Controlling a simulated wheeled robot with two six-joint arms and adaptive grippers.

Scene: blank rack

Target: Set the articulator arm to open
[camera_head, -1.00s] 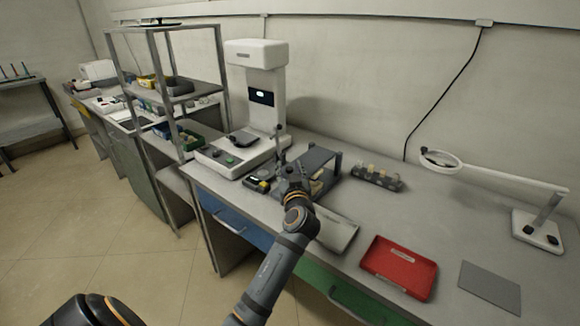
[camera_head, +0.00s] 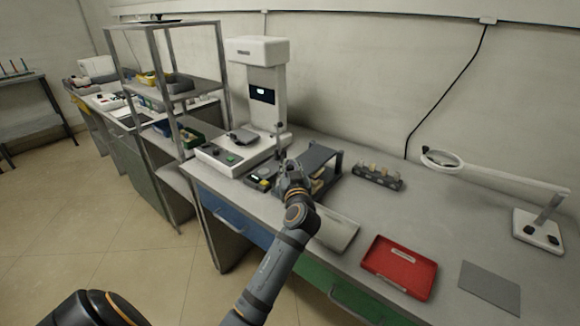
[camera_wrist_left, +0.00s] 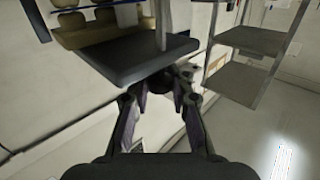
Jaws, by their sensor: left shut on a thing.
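The articulator (camera_head: 318,158) is a dark grey frame on the bench, right of the white tower device, with tan pieces inside. In the left wrist view its dark flat plate (camera_wrist_left: 140,60) is close in front of the fingers, with tan rounded pieces (camera_wrist_left: 88,30) beyond it. My left gripper (camera_head: 291,168) is at the articulator's left side. In the left wrist view the fingers (camera_wrist_left: 170,88) are closed on a small part at the plate's edge, probably the articulator arm. The fingertips partly hide that part. My right gripper is not in view.
The white tower device (camera_head: 260,110) stands just left of the articulator. A small black and yellow device (camera_head: 262,179) is close to my gripper. A rack of small pieces (camera_head: 378,177), a red tray (camera_head: 400,266), a grey mat (camera_head: 490,285) and a magnifier lamp (camera_head: 538,228) are to the right.

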